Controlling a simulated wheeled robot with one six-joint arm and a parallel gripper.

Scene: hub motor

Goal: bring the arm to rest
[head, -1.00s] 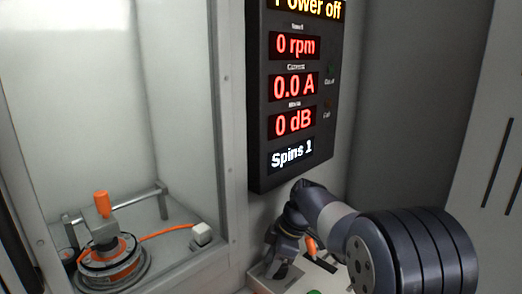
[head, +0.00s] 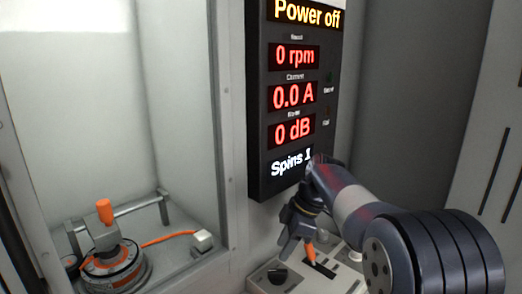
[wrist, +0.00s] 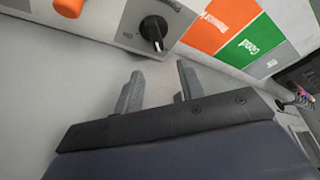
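My arm (head: 352,205) reaches over the control panel at the lower right in the head view. My gripper (wrist: 158,84) shows in the wrist view with its two fingers apart and nothing between them. It points toward the grey surface in front of the panel edge. A black power knob (wrist: 154,30) on the light panel lies just beyond the fingertips, apart from them. An orange handle (wrist: 68,6) is at the top left of the wrist view; in the head view the orange handle (head: 309,254) stands beside the gripper. The display (head: 295,95) reads "Power off", 0 rpm, 0.0 A, 0 dB, "Spins 1".
An orange and a green label (wrist: 252,47) lie to the right of the knob. The hub motor (head: 110,268) with its orange-topped clamp (head: 104,211) sits in the cabinet at left, its orange cable running to a white block (head: 203,240). A cabinet post (head: 232,130) stands between cabinet and display.

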